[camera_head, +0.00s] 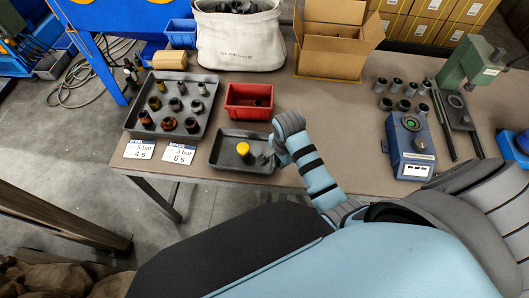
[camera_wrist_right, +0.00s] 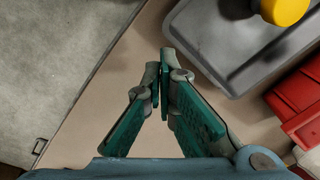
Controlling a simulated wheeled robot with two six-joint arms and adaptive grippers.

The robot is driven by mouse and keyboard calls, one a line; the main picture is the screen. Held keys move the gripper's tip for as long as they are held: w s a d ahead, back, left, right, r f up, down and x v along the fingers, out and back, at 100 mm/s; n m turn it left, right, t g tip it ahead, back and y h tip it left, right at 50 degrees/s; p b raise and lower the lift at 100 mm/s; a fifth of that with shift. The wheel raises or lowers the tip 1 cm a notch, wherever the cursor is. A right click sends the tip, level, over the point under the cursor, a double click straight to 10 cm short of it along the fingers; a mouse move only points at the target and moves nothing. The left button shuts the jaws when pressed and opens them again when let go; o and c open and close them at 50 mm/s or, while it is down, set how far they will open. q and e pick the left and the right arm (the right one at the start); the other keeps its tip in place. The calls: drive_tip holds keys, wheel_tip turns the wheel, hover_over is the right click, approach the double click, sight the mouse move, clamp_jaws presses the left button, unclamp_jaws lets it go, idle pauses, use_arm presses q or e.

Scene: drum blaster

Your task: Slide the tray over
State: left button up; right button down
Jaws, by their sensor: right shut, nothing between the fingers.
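A small dark grey tray (camera_head: 226,158) lies near the front edge of the brown table. It holds a dark part with a yellow top (camera_head: 243,149). The tray (camera_wrist_right: 208,42) and the yellow top (camera_wrist_right: 285,9) also show in the right wrist view. My right gripper (camera_head: 268,158) is at the tray's right side in the head view. In the wrist view its fingertips (camera_wrist_right: 165,58) are together and empty, just outside the tray's rim; I cannot tell whether they touch it. A larger grey tray (camera_head: 133,122) with several dark and brass parts stands to the left. My left gripper is not in view.
A red bin (camera_head: 249,101) stands just behind the small tray. Two white cards (camera_head: 160,152) lie left of it. A blue device (camera_head: 410,146) and several metal cups (camera_head: 404,105) are at the right. A white bag (camera_head: 239,40) and cardboard box (camera_head: 334,52) stand behind.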

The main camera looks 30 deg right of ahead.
drive_tip(key=w+a+r+m+g, duration=0.1)
drive_tip(key=w+a+r+m, duration=0.1)
drive_tip(key=w+r+m, duration=0.4)
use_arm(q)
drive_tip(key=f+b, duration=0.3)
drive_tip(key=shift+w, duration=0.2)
use_arm(e)
drive_tip(key=f, duration=0.3)
drive_tip(key=f+m, duration=0.1)
drive_tip(key=f, duration=0.3)
drive_tip(key=w+f+m, duration=0.1)
drive_tip(key=f, duration=0.2)
drive_tip(key=shift+w+a+f, duration=0.1)
drive_tip(key=shift+f, duration=0.2)
